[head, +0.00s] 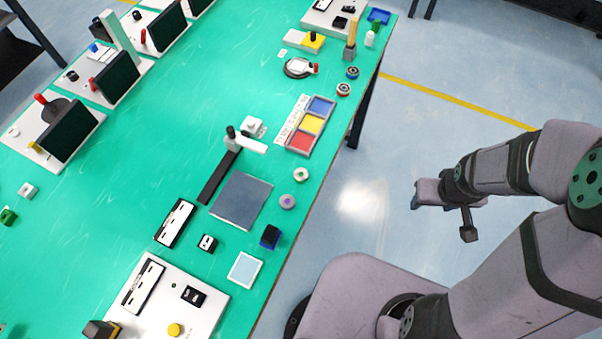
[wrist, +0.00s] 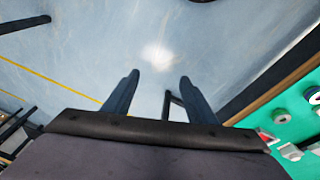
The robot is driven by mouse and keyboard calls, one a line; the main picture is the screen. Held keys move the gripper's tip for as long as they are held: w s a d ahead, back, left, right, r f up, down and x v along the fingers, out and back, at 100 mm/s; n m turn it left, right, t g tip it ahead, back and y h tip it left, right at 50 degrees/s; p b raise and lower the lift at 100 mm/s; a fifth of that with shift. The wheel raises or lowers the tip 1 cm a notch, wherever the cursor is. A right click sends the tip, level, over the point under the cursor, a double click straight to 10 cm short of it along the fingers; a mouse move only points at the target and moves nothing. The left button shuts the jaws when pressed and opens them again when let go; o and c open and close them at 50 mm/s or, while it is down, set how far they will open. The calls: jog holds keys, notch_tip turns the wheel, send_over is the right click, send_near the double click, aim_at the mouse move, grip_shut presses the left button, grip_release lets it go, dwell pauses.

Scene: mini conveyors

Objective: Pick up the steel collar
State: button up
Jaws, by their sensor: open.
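I cannot tell for sure which piece is the steel collar. Two small ring-like pieces lie on the green table near its right edge: a grey ring with a purplish middle (head: 287,201) and a pale ring with a greenish middle (head: 301,174). Two darker round pieces (head: 352,73) (head: 344,89) lie farther back by the same edge. My gripper (head: 441,218) is off the table's right side, above the floor, well apart from all of them. In the wrist view its two fingers (wrist: 159,78) are spread with nothing between them. Round pieces (wrist: 280,115) show at that view's right edge.
A tray with red, yellow and blue compartments (head: 287,148) stands behind the rings. A dark square plate (head: 241,201) and a dark blue block (head: 270,237) are nearby. Small conveyors (head: 68,130) line the far left.

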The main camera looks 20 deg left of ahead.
jog(key=w+a+f+n+t+y, duration=0.2)
jog(key=w+a+f+n, duration=0.2)
jog(key=a+f, duration=0.2)
jog(key=n+y, duration=0.6)
jog(key=y, duration=0.5)
send_near(301, 174)
jog(key=shift+w+a+f+t+p, duration=0.1)
jog(key=shift+a+f+t+p, duration=0.1)
jog(key=shift+a+f, duration=0.3)
jog(key=shift+w+a+f+t+p, duration=0.1)
jog(key=shift+a+f+t+p, duration=0.2)
jog(key=shift+a, duration=0.45)
jog(key=shift+w+a+f+p, duration=0.1)
jog(key=shift+w+a+p, duration=0.15)
jog(key=shift+a, duration=0.25)
jog(key=p+x, duration=0.1)
jog(key=x, duration=0.2)
jog(key=shift+w+a+f+p, duration=0.2)
jog(key=shift+w+a+p, duration=0.1)
jog(key=shift+a, duration=0.15)
